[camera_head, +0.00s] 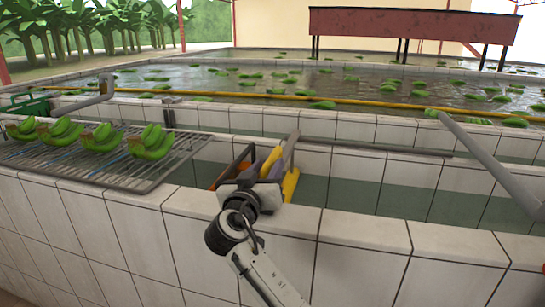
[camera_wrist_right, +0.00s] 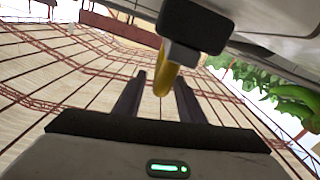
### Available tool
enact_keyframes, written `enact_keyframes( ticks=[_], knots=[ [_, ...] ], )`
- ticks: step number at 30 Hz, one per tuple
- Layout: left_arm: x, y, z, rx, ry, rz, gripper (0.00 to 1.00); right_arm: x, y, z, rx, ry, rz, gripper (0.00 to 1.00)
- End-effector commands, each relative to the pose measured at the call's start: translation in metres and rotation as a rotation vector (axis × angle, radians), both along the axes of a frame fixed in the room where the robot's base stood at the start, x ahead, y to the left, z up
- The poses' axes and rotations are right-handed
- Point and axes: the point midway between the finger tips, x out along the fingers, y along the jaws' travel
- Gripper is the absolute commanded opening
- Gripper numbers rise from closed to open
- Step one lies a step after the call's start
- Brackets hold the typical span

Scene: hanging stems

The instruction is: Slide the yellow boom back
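The yellow boom (camera_head: 360,102) is a long thin bar lying across the water tank, from the left side to the right edge. My right gripper (camera_head: 262,167) is over the near tiled wall, well in front of the long bar. A yellow upright piece (camera_head: 290,185) shows beside it; I cannot tell whether it joins the boom. In the right wrist view, the fingers of my right gripper (camera_wrist_right: 158,90) are apart, with a yellow peg (camera_wrist_right: 162,82) under a dark block (camera_wrist_right: 195,25) showing between them. Contact is unclear. My left gripper is not in view.
A wire rack (camera_head: 120,175) with several green banana bunches (camera_head: 152,143) stands at the left. More bunches float in the tank. A grey pole (camera_head: 490,165) slants across at the right. The tiled wall (camera_head: 360,235) runs along the front.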

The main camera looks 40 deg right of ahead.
Motion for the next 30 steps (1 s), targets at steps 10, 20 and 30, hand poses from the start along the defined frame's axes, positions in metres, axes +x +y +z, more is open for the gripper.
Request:
enact_keyframes(
  ticks=[10, 20, 30],
  knots=[
    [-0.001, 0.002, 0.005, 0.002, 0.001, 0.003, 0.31, 0.033, -0.038, 0.001, -0.001, 0.000, 0.001, 0.36],
    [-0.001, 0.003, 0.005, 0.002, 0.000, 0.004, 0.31, 0.036, -0.042, 0.000, -0.001, -0.001, 0.001, 0.36],
    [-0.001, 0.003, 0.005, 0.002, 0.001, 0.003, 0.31, 0.036, -0.042, 0.000, -0.001, -0.001, 0.001, 0.00]
  ],
)
